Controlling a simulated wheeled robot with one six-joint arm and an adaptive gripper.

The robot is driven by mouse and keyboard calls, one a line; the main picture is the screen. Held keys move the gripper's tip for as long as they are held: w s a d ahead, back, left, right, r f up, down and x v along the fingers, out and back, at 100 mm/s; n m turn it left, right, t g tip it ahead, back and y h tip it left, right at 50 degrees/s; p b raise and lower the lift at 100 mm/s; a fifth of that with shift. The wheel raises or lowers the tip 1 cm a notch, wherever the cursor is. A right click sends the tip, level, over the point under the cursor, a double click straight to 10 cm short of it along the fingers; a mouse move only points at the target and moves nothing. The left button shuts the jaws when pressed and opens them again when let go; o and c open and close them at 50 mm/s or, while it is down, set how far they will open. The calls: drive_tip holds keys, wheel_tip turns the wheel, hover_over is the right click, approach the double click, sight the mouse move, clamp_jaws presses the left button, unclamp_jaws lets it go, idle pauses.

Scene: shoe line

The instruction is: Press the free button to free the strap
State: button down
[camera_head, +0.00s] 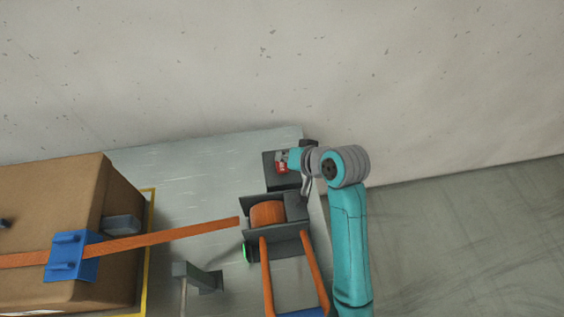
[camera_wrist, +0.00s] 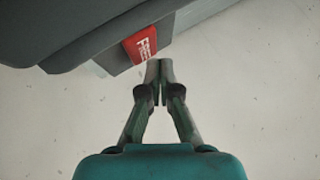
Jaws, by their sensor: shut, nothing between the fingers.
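The red free button (camera_wrist: 146,46) with white lettering sits on the underside edge of a dark grey housing in the wrist view. It shows small and red in the head view (camera_head: 282,167). My gripper (camera_wrist: 159,66) is shut and empty; its tips appear just below and right of the button, and I cannot tell whether they touch it.
The grey table (camera_head: 200,165) carries the box and the strap unit. A grey post (camera_head: 182,285) stands between them. Two orange bars (camera_head: 266,275) with a blue crosspiece (camera_head: 300,312) are in front of the spool. A green ring (camera_head: 245,252) is on the bracket's left. A pale wall rises behind.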

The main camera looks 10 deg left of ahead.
sight(284, 165)
drive_tip(key=shift+s+d+f, duration=0.1)
drive_tip(key=shift+s+f, duration=0.05)
drive_tip(key=shift+f, duration=0.4)
drive_tip(key=shift+s+f, duration=0.15)
drive_tip(key=shift+f, duration=0.35)
drive_tip(key=shift+w+r, duration=0.15)
drive_tip(key=shift+r, duration=2.5)
